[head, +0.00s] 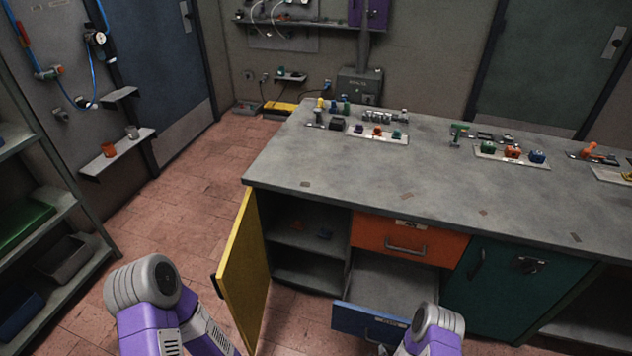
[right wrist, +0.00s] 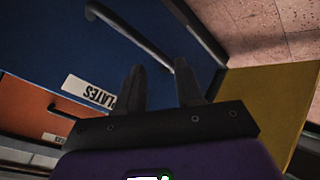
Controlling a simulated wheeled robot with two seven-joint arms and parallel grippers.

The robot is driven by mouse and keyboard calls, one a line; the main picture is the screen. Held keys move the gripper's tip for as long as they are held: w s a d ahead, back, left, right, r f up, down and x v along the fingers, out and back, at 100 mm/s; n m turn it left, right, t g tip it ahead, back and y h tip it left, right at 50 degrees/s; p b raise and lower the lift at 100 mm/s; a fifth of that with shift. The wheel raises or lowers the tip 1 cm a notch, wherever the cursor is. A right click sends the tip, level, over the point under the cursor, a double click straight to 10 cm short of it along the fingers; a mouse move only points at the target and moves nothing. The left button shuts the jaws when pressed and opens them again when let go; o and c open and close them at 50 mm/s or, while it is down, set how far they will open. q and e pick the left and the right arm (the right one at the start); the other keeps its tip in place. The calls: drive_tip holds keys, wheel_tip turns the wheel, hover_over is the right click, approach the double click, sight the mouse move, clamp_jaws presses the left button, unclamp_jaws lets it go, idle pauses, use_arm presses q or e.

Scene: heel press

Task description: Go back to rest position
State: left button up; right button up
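The right wrist view shows my right gripper (right wrist: 160,78) with its two dark fingers apart and nothing clearly held between them. The blue drawer front (right wrist: 60,45) with its dark bar handle (right wrist: 130,35) is close ahead of the fingers. One end of the handle passes near the fingertips; I cannot tell whether they touch. In the head view the blue drawer (head: 352,318) is pulled out, and my right arm (head: 437,325) reaches down beside it, its gripper not clearly visible. My left arm (head: 150,300) is at the lower left; its gripper is out of sight.
A yellow cabinet door (head: 243,275) stands open between my arms. The orange drawer (head: 408,240) and teal cabinet door (head: 510,290) are shut. The grey worktop (head: 400,180) carries small parts at its back. Shelving (head: 40,240) stands at left; the floor (head: 180,190) between is clear.

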drive_tip(key=s+a+r+m+g+y, duration=0.3)
drive_tip(key=s+a+r+m+g, duration=0.1)
drive_tip(key=s+r, duration=0.3)
drive_tip(key=s+a+r+m+g+y+p, duration=0.1)
drive_tip(key=s+a+r+m+g+y, duration=0.2)
drive_tip(key=r, duration=0.7)
drive_tip(key=s+a+m+g, duration=0.2)
drive_tip(key=s+a+m, duration=0.1)
drive_tip(key=s+a, duration=0.1)
drive_tip(key=shift+s+r+p, duration=0.3)
drive_tip(key=shift+s, duration=0.2)
